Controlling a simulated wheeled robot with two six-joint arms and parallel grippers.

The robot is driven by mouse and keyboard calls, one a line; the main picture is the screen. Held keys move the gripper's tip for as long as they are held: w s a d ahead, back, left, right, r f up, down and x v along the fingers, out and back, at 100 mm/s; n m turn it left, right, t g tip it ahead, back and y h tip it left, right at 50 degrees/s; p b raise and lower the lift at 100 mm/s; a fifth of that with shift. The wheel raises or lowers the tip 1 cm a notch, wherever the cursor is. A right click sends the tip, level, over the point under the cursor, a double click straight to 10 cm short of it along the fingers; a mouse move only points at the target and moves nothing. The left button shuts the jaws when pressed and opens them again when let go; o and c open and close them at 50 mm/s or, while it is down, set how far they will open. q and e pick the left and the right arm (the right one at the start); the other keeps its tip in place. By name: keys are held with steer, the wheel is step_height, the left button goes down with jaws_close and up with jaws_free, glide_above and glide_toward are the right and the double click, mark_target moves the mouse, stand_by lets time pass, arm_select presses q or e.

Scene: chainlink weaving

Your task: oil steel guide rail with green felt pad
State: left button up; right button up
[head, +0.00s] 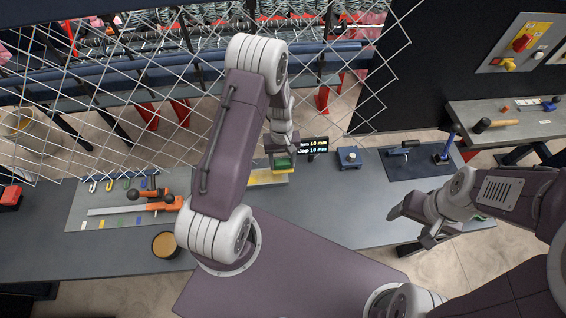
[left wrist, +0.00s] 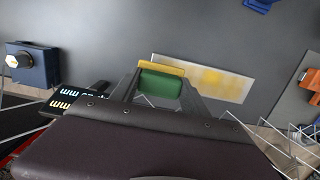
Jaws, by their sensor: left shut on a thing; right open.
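The green felt pad (head: 283,163) is held between the fingers of my left gripper (head: 282,152) over the middle of the bench. In the left wrist view the pad (left wrist: 159,90) has a yellow strip along its far side, and both fingers flank it. A flat pale plate with a yellow patch (left wrist: 228,84) lies just beside the pad; in the head view its yellow surface (head: 263,178) shows just below the gripper. Whether pad and plate touch I cannot tell. I cannot tell for sure which part is the steel guide rail. My right gripper (head: 422,222) is open and empty.
Chainlink mesh (head: 130,75) hangs along the bench's back. A tool mat with orange clamp tool (head: 160,205) and a tan cup (head: 165,245) are left. A small display (head: 313,145), blue block (head: 349,157) and dark mat with tools (head: 415,165) are right.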

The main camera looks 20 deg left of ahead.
mark_target(284, 162)
arm_select(q)
steer(key=r+p, duration=0.2)
steer(key=r, duration=0.1)
steer(key=shift+w+d+r, duration=0.1)
steer(key=shift+w+d, duration=0.05)
steer(key=shift+d, duration=0.05)
steer(key=shift+a, duration=0.1)
stand_by(0.3)
